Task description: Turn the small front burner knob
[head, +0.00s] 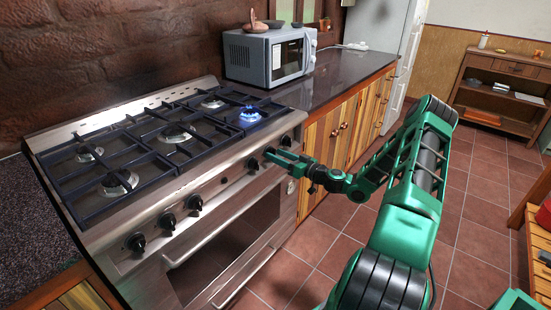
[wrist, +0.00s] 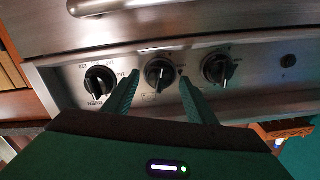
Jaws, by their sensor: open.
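The stove's dark burner knobs line its steel front panel. In the wrist view, a middle knob (wrist: 160,73) sits between my fingers, with a marked knob (wrist: 100,82) to its left and another knob (wrist: 218,68) to its right. My gripper (wrist: 160,88) is open, one finger on each side of the middle knob; I cannot tell whether they touch it. In the head view my gripper (head: 268,154) is at the right part of the panel and partly hides the knobs there. Which knob serves the small front burner is unclear.
The oven handle (head: 222,232) runs below the panel and shows at the top of the wrist view (wrist: 100,6). More knobs (head: 168,221) are at the left. A microwave (head: 270,57) stands on the counter (head: 345,68). The tiled floor before the stove is clear.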

